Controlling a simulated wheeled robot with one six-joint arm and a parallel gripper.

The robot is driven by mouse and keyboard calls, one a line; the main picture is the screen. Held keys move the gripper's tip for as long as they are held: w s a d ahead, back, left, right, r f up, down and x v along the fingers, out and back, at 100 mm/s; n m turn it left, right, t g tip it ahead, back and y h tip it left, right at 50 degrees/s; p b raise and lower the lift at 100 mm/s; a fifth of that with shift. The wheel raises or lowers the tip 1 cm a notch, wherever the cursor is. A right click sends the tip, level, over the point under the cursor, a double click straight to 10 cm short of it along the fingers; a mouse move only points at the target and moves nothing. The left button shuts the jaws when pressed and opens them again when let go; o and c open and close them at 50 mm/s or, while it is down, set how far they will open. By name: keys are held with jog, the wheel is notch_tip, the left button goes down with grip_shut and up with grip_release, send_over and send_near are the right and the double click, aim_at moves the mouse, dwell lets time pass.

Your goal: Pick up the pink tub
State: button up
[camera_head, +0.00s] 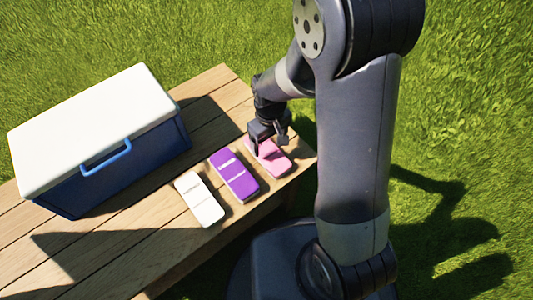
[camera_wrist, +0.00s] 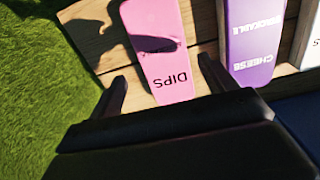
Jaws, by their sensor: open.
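The pink tub (camera_head: 274,159) lies on the wooden table near its right end, to the right of a purple tub. In the wrist view the pink tub (camera_wrist: 172,80) carries the word "DIPS" and a dark shadow falls across it. My gripper (camera_head: 268,150) is over the pink tub in the head view and hides part of it. In the wrist view my gripper (camera_wrist: 163,84) is open, with one finger on each side of the tub's near end. Nothing is between the fingers that I can see to be gripped.
The purple tub (camera_head: 234,175), marked "CHEESE" in the wrist view (camera_wrist: 248,45), and a white tub (camera_head: 199,199) lie in a row to the left. A blue cooler (camera_head: 150,152) with a white lid stands further left. The table (camera_head: 225,92) ends just right of the pink tub, with grass beyond.

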aim_at(267, 151)
jog(key=shift+o, duration=0.9)
jog(key=shift+w+f, duration=0.3)
jog(key=shift+f, duration=0.25)
jog(key=f, duration=0.1)
jog(key=f+b, duration=0.1)
jog(key=f, duration=0.1)
jog(key=f+b, duration=0.1)
jog(key=f, duration=0.1)
jog(key=shift+s+a, duration=0.1)
jog(key=shift+a, duration=0.3)
jog(key=shift+r, duration=0.1)
jog(key=shift+c, duration=0.4)
jog(key=c, duration=1.1)
